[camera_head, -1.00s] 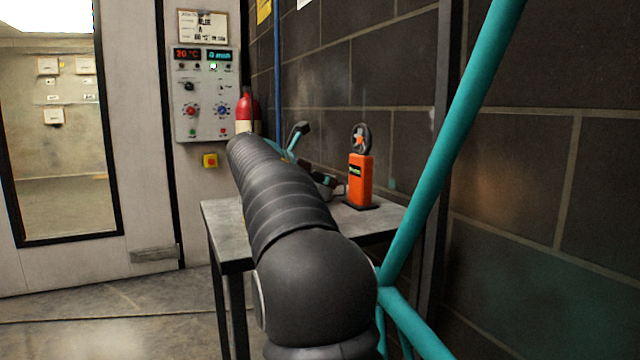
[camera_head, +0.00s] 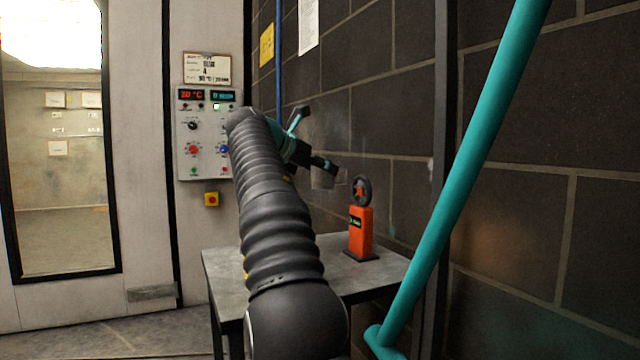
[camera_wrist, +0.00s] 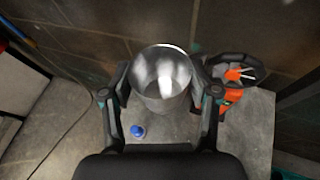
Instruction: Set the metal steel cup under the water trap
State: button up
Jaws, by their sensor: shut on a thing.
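My gripper (camera_wrist: 160,88) is shut on the metal steel cup (camera_wrist: 142,88), with one finger on each side of its wall. In the wrist view I look into the cup's open mouth, with a bright pale patch inside. In the head view the cup (camera_head: 323,179) is in the air above the table, close to the brick wall, at the end of my arm. I cannot make out the water trap in either view.
An orange device with a dark wheel (camera_head: 360,225) stands on the grey table (camera_head: 330,275), right of and below the cup. A small blue object (camera_wrist: 138,131) shows on the tabletop. A teal post (camera_head: 465,165) rises at right. A control panel (camera_head: 207,140) is behind my arm.

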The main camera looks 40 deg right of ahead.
jog(key=shift+w+r, duration=0.1)
jog(key=shift+r, duration=1.15)
jog(key=shift+r, duration=0.1)
jog(key=w+a+f+n+t+y, duration=0.15)
jog(key=w+a+f, duration=0.25)
jog(key=a, duration=0.6)
jog(key=w+a+f+n+t, duration=0.3)
jog(key=w+a+f, duration=0.15)
jog(key=a, duration=0.55)
jog(key=a+f+n+t+y+b, duration=0.1)
jog(key=a+f+n+t+y, duration=0.25)
jog(key=a+f, duration=0.85)
jog(key=s+a+f+n+t+y, duration=0.1)
jog(key=s+f, duration=0.1)
jog(key=f, duration=1)
jog(key=s+a+f+n+t+y, duration=0.1)
jog(key=s+a+f+n, duration=0.1)
jog(key=f, duration=1)
jog(key=s+a+f+n+t+y+p, duration=0.1)
jog(key=s+f+y, duration=0.1)
jog(key=f, duration=1)
jog(key=shift+s+a+f+n, duration=0.15)
jog(key=shift+s+a+n, duration=0.2)
jog(key=shift+s, duration=0.35)
